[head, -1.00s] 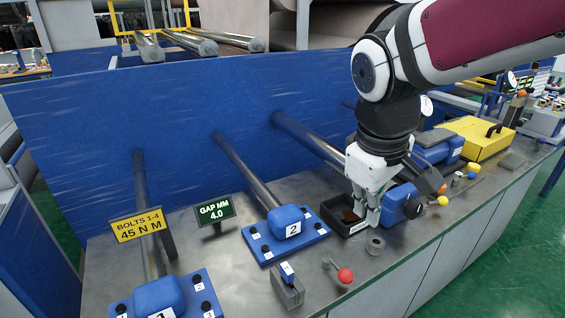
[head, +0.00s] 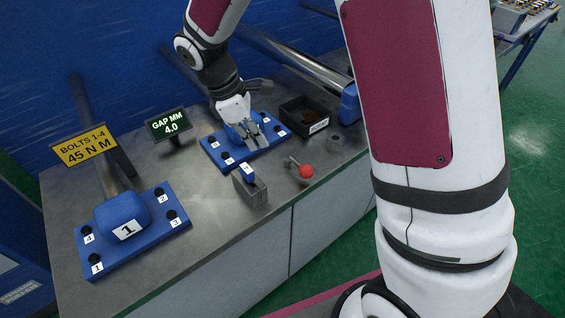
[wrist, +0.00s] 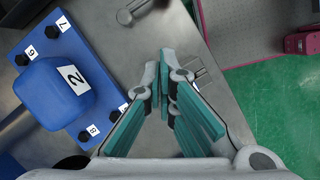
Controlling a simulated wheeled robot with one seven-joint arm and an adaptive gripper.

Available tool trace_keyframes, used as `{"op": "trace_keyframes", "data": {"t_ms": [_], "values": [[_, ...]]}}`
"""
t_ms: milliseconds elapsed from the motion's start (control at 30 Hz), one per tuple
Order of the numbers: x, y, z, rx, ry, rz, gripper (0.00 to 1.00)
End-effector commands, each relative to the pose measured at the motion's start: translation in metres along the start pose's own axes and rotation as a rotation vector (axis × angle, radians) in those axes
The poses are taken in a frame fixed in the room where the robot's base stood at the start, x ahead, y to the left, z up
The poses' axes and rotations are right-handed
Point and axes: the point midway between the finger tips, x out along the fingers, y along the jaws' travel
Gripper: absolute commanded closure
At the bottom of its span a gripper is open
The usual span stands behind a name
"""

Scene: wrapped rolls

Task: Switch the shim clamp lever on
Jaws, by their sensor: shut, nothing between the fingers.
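A small lever with a red ball knob (head: 306,171) stands near the front edge of the bench in the head view; its label cannot be read, so I cannot confirm it is the shim clamp lever. It leans toward the front right. My gripper (head: 257,142) is shut and empty, to the upper left of the knob, over the front of the blue block marked 2 (head: 236,133). In the wrist view my fingertips (wrist: 160,63) meet beside block 2 (wrist: 60,92). The red knob does not show there.
A grey block with a blue top (head: 250,186) stands left of the lever. Blue block 1 (head: 124,218) and the gap sign (head: 168,124) are on the left. Bare bench lies around the lever.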

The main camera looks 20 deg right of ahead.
Motion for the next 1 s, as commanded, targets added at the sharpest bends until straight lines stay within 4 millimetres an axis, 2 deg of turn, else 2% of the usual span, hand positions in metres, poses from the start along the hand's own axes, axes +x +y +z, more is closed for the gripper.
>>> {"op": "trace_keyframes", "data": {"t_ms": [333,467,567,1000], "values": [[0.001,0.0,0.0,-0.001,-0.001,-0.001,1.0],[0.009,-0.001,0.0,-0.001,-0.002,-0.003,1.0],[0.022,-0.001,0.0,-0.001,-0.002,-0.004,1.0],[0.104,-0.002,0.003,0.001,-0.002,-0.004,1.0]]}}
